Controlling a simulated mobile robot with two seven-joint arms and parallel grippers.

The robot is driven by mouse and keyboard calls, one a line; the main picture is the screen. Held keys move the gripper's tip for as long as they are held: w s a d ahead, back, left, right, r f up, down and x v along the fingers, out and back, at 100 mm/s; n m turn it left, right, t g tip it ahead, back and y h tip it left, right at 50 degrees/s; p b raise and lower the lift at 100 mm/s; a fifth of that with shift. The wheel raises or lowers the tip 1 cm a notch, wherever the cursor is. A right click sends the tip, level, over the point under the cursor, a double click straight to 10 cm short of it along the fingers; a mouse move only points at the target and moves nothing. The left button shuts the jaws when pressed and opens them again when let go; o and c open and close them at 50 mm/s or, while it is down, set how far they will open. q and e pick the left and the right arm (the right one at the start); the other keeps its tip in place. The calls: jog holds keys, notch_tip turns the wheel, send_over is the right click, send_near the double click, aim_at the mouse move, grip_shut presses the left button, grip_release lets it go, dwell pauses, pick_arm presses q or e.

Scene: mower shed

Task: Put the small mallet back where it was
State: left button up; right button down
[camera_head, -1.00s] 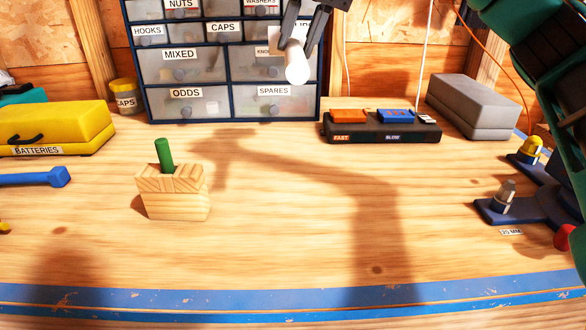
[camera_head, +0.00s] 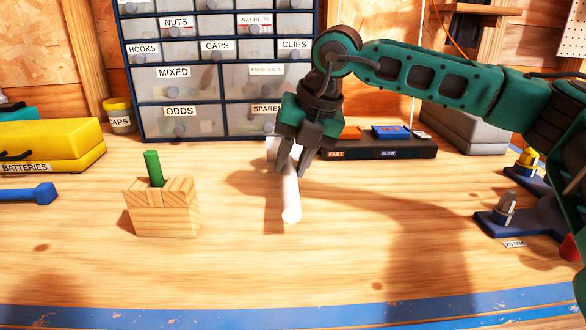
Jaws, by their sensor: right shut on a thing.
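My right gripper (camera_head: 293,165) points down over the middle of the bench, shut on a white mallet (camera_head: 291,205). The mallet's pale rod end points toward me, and the fingers hide part of its far end. Whether it touches the bench is hard to tell. My left gripper is not in view.
A wooden block (camera_head: 164,222) with a green peg (camera_head: 153,168) stands to the left. A blue tool (camera_head: 30,194) and a yellow batteries case (camera_head: 60,146) lie farther left. Labelled drawers (camera_head: 180,120), a black tray (camera_head: 390,152) and a grey box (camera_head: 465,133) stand behind. The front bench is clear.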

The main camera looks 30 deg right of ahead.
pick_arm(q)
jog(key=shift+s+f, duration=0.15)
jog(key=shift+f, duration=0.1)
pick_arm(e)
jog(key=shift+f, duration=0.65)
jog(key=shift+f, duration=0.15)
jog(key=c, duration=0.9)
grip_release()
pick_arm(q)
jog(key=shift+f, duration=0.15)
pick_arm(e)
jog(key=shift+r, duration=0.45)
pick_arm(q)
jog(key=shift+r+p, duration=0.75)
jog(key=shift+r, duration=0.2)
pick_arm(e)
jog(key=v, duration=1.1)
jog(key=shift+s+d+r, duration=0.1)
jog(key=shift+s, duration=0.1)
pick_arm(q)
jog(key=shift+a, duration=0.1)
